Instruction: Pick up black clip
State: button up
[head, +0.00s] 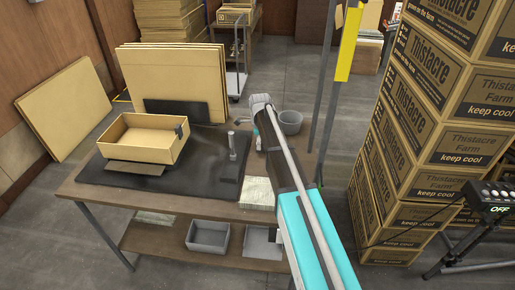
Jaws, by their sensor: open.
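A small black piece (180,131), which looks like the black clip, sits at the right corner of an open cardboard tray (128,153). It is too small to make out its shape or how it is attached. The tray stands on a black mat on the table. My arm reaches over the right part of the table, and its wrist is to the right of the tray, clear of the black piece. My gripper's fingers do not show; the arm hides that area.
A small upright tool (232,147) stands on the black mat (190,179) between the tray and my arm. Flat cardboard sheets (172,75) lean behind the tray. Stacked boxes (420,140) stand at the right.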

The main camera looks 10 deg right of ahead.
dwell(0.4)
grip_shut()
jog(key=shift+r, duration=0.15)
notch_tip(320, 180, up, 3)
jog(key=p, duration=0.2)
jog(key=shift+f+p, duration=0.2)
jog(key=shift+p, duration=0.2)
jog(key=s+r+p, duration=1)
jog(key=s, duration=0.4)
jog(key=shift+a, duration=0.15)
dwell(0.3)
